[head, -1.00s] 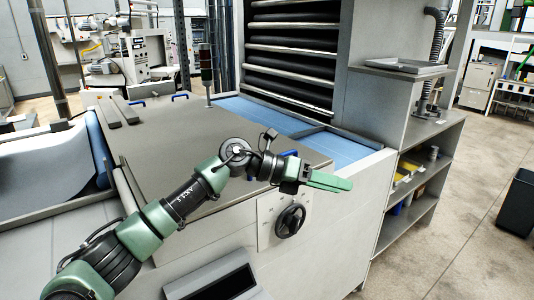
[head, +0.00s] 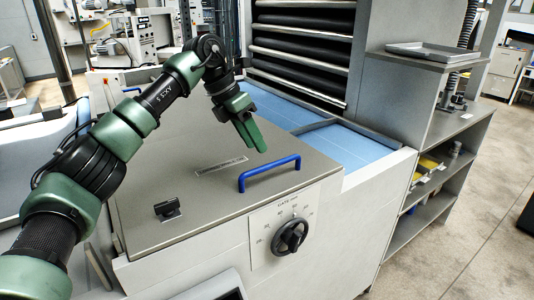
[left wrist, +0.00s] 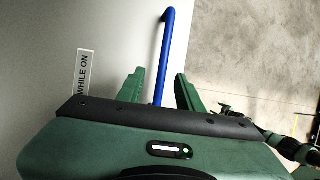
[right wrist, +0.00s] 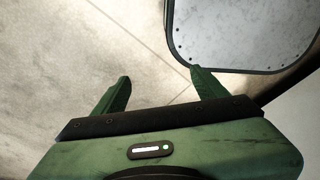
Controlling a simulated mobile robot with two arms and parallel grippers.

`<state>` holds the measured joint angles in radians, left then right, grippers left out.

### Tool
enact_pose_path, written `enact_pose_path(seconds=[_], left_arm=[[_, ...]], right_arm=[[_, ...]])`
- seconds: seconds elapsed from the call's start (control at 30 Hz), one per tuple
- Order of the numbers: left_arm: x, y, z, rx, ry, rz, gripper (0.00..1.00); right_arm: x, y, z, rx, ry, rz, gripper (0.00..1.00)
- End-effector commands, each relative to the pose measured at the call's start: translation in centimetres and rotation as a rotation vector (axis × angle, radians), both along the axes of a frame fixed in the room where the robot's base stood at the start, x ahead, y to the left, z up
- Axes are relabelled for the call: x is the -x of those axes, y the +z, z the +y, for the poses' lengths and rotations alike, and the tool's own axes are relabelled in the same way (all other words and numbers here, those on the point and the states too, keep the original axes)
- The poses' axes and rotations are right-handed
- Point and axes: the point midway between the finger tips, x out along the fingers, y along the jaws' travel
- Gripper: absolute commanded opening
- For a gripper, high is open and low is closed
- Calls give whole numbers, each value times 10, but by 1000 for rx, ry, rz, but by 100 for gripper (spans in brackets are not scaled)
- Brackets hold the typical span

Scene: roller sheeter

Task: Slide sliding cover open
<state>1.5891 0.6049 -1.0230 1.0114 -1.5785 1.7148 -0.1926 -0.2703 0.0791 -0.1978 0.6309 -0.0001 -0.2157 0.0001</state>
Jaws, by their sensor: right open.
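The sliding cover (head: 190,190) is a flat grey-brown panel on top of the machine. Its blue bar handle (head: 270,173) stands near the front right edge. My left gripper (head: 260,148) is above the cover, behind the handle, with fingers pointing down. In the left wrist view the fingers are apart, and the blue handle (left wrist: 168,45) shows between them, below the fingertips, not gripped. My right gripper (right wrist: 160,82) is open and empty over the floor, seen only in the right wrist view.
A small black block (head: 168,209) sits on the cover's front left. A dial (head: 291,235) is on the front panel. A blue bed (head: 345,147) lies right of the cover, below the rollers (head: 300,60). Shelves (head: 440,170) stand at the right.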

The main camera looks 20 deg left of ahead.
Motion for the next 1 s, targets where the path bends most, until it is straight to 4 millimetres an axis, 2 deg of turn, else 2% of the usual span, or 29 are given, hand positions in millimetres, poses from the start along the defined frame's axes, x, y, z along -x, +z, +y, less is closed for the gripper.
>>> enact_pose_path(seconds=[0.1,0.2,0.27,0.37,0.5,0.6,0.73,0.87,1.0], left_arm=[[-3,-17,-8,0,-1,5,36],[-6,-32,-14,0,0,4,36],[-8,-39,-17,1,0,3,36],[-10,-49,-21,2,-1,2,36],[-11,-55,-24,2,-1,0,36],[-11,-56,-24,2,0,-1,36],[-11,-56,-24,2,0,-1,36],[-11,-56,-24,2,0,-1,0],[-11,-56,-24,2,0,-1,0]], right_arm=[[36,7,-2,4,0,51,73],[58,12,-3,7,0,83,73],[64,15,-3,8,1,91,73],[59,17,-3,7,1,84,73],[28,20,-1,3,2,39,73],[12,21,0,0,2,14,73],[12,20,0,1,2,16,73],[26,19,-1,2,3,36,73],[40,19,-2,4,3,56,73]])
